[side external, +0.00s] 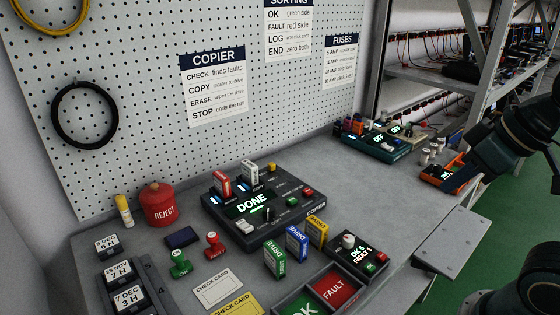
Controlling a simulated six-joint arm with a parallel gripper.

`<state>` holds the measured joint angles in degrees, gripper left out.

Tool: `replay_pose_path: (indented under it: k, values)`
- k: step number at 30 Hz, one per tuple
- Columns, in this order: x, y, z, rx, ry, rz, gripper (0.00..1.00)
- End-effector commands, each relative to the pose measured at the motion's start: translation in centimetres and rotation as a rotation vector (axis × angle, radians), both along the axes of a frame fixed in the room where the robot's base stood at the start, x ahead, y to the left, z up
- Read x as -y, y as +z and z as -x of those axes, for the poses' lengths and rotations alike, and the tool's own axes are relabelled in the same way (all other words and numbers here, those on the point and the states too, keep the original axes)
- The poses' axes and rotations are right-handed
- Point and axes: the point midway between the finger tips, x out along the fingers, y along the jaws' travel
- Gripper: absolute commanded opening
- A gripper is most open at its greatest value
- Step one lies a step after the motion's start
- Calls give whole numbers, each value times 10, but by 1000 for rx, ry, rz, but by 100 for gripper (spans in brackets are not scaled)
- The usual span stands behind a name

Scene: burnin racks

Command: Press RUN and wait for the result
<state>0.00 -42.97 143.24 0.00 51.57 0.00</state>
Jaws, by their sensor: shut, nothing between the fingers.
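The black copier (262,215) lies on the grey bench in the side view, with a lit screen (251,202) reading DONE. A green button (292,201) and a red button (308,192) sit on its right part. A red drive (221,183) and a white drive (249,175) stand upright at its back edge. A teal device (375,142) with lit displays stands farther back. I cannot read a RUN label on any button. My gripper (460,186) is shut and empty at the right, by an orange device (442,175) with a lit display, apart from the copier.
Green, blue and yellow drives (297,243) stand before the copier. A counter box (358,257) reads OK 5, FAULT 1. Green and red trays (333,287), stamps, check cards and a red REJECT pot (158,205) are nearby. The bench between copier and teal device is clear.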

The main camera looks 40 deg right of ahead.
Motion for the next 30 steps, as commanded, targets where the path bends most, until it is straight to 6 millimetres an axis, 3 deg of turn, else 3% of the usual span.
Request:
replay_pose_path:
  k: [30]
  values:
    - [0, 1, -5, 3, -8, -6, 0]
